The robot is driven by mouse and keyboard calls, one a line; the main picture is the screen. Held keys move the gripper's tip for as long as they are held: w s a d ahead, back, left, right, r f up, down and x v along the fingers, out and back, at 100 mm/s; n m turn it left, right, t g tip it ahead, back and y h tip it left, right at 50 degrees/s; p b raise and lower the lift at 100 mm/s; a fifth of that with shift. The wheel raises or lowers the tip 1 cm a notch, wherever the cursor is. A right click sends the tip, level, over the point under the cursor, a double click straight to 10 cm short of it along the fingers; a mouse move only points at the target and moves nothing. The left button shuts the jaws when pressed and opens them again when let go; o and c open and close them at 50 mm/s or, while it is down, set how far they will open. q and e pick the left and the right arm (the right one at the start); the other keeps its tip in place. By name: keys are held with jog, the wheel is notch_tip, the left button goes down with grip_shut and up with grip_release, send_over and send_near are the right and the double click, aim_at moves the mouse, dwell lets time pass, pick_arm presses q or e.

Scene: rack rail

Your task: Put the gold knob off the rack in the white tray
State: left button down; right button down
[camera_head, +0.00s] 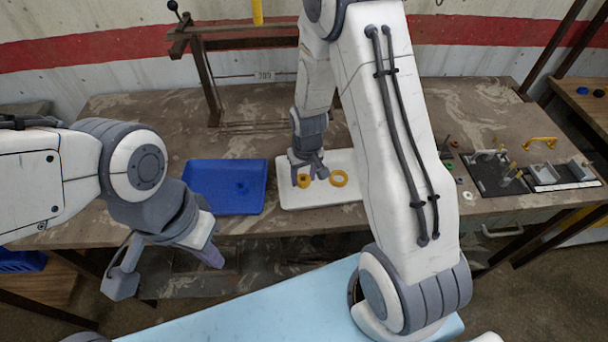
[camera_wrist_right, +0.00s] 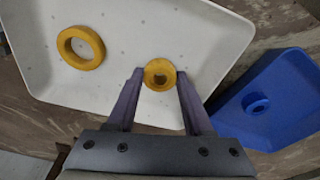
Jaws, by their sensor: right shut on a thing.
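The gold knob (camera_wrist_right: 160,75) sits between the two fingertips of my right gripper (camera_wrist_right: 160,84), which is shut on it. The knob shows below that gripper (camera_head: 307,174) in the head view (camera_head: 303,181). The white tray (camera_head: 300,201) lies under it on the table and also shows in the wrist view (camera_wrist_right: 215,40). I cannot tell whether the knob touches the tray floor. A yellow ring (camera_head: 339,178) lies in the tray, apart from the knob. My left gripper (camera_head: 165,268) is open and empty in front of the table.
The rack (camera_head: 205,75) stands at the back left, with a black knob (camera_head: 172,5) and a yellow piece (camera_head: 257,12) on it. A blue tray (camera_head: 222,205) holding a blue round piece (camera_head: 241,187) is beside the white tray. Dark trays (camera_head: 497,183) with small parts stand at right.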

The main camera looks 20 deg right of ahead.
aim_at(305, 183)
jog(key=shift+f, duration=0.2)
jog(key=shift+c, duration=1.5)
grip_release()
jog(key=shift+r, duration=0.1)
notch_tip(305, 183, up, 12)
jog(key=s+f, duration=0.1)
jog(key=s+a+r+n, duration=0.3)
jog(key=s+a+r, duration=0.3)
jog(key=s+a, duration=0.25)
jog(key=s+a+r+n, duration=0.1)
jog(key=s+a+n, duration=0.1)
jog(key=s, duration=0.5)
jog(key=s+a+r+n+g+y, duration=0.1)
jog(key=s+a+r+n, duration=0.1)
jog(key=s, duration=0.5)
jog(key=shift+a, duration=0.75)
